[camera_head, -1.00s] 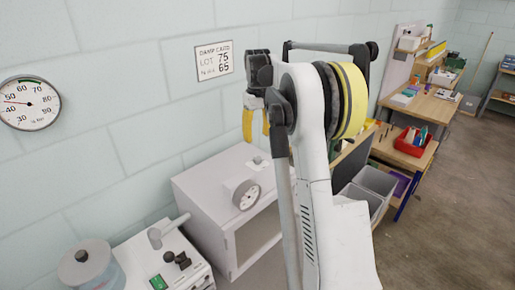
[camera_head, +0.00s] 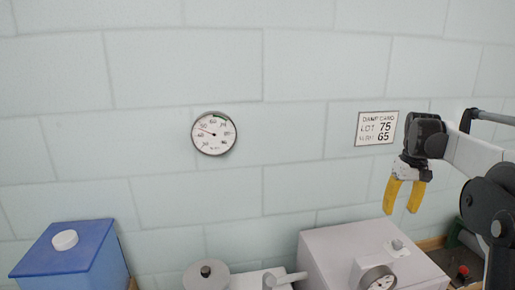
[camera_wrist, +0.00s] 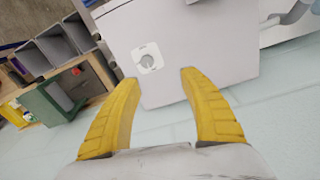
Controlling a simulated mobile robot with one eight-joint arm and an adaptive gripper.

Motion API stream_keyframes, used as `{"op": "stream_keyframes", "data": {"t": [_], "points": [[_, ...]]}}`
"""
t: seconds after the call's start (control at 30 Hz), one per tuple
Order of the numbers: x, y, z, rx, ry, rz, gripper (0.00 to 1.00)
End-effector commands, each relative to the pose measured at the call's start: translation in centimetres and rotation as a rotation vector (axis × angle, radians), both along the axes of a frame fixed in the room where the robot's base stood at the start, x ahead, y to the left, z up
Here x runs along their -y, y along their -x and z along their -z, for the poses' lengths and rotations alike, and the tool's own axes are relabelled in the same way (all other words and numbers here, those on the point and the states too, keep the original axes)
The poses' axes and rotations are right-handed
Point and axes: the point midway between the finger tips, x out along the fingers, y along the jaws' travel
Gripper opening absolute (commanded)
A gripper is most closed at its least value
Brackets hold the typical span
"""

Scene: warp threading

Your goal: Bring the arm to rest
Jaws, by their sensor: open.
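My gripper (camera_head: 404,195) has two yellow fingers and hangs from my raised arm at the right of the head view. It points down, in front of the pale wall and above a light grey cabinet (camera_head: 335,245). In the wrist view my gripper (camera_wrist: 160,95) shows its two fingers apart with nothing between them. The same cabinet (camera_wrist: 205,45) lies beyond the fingertips there, with a small round fitting on its top. The gripper touches nothing that I can see.
A round wall gauge (camera_head: 214,133) and a damp card (camera_head: 377,129) hang on the wall. A blue box with a white cap (camera_head: 65,255) stands at lower left. A dial (camera_head: 378,279) fronts the cabinet. Grey bins (camera_wrist: 62,42) show in the wrist view. Air around the gripper looks free.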

Motion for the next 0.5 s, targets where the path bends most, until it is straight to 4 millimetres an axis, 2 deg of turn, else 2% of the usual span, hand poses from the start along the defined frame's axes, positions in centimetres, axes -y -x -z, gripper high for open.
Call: {"op": "stream_keyframes", "data": {"t": [0.03,0.23,0.37,0.5], "points": [[-2.1,0.9,-1.0,0.024,0.008,-0.006,0.51],[-9.8,5.7,-3.7,0.147,0.041,-0.016,0.51],[-14.3,9.6,-4.1,0.232,0.049,-0.023,0.51],[-18.6,14.3,-3.3,0.323,0.048,-0.030,0.51]]}}
